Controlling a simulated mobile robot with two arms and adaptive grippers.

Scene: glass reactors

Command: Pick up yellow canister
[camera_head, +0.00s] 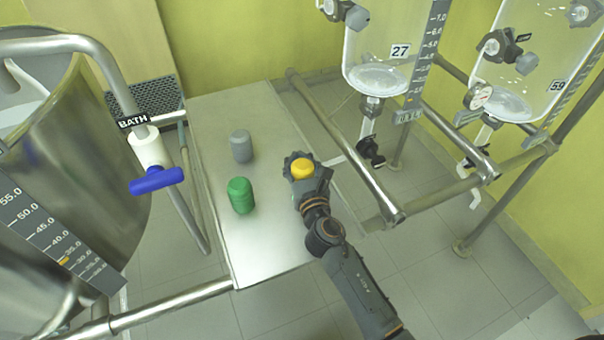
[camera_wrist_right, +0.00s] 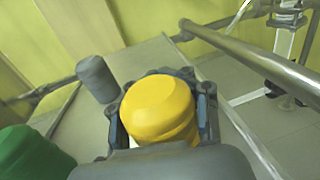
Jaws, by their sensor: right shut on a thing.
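The yellow canister (camera_head: 302,169) is at the right side of the steel table in the head view, between the fingers of my right gripper (camera_head: 299,167). In the right wrist view the yellow canister (camera_wrist_right: 158,110) fills the middle, with the fingers of my right gripper (camera_wrist_right: 160,118) closed against it on both sides. Its lower part is hidden by the gripper, so I cannot tell if it touches the table. My left gripper is not in view.
A grey canister (camera_head: 241,146) and a green canister (camera_head: 241,195) stand on the steel table (camera_head: 270,240), left of the yellow one. Steel rails (camera_head: 350,160) and glass reactors (camera_head: 385,60) are to the right. A steel bath vessel (camera_head: 75,170) with a blue valve handle (camera_head: 157,181) is at left.

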